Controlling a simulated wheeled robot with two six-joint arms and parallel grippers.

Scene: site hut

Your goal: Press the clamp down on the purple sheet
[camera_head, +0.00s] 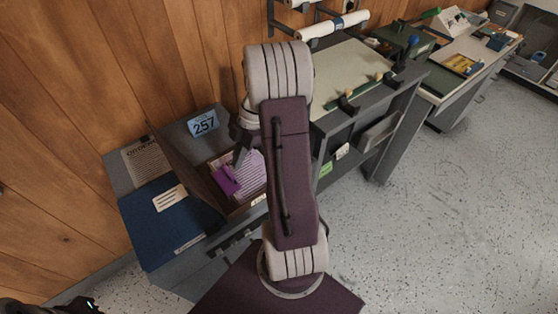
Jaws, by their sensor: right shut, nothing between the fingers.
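An open box file (203,197) with "257" on its raised lid stands on the grey worktop. In it lies a pale purple lined sheet (253,176), partly hidden by my right arm. A solid purple piece (225,181) shows at the sheet's left; I cannot tell if it is part of the clamp. No clamp can be made out for certain. My right gripper (240,156) is shut and empty, over the file's inside, close to the sheet's upper edge; touching cannot be told. A dark part of my left arm shows at the bottom left corner; its jaws cannot be made out.
A closed blue file (166,222) lies left of the open one, by a printed sheet (146,160). A wood wall (90,90) rises behind. A cutting board (352,72) with a paper roll above it stands to the right. The grey floor (445,200) is clear.

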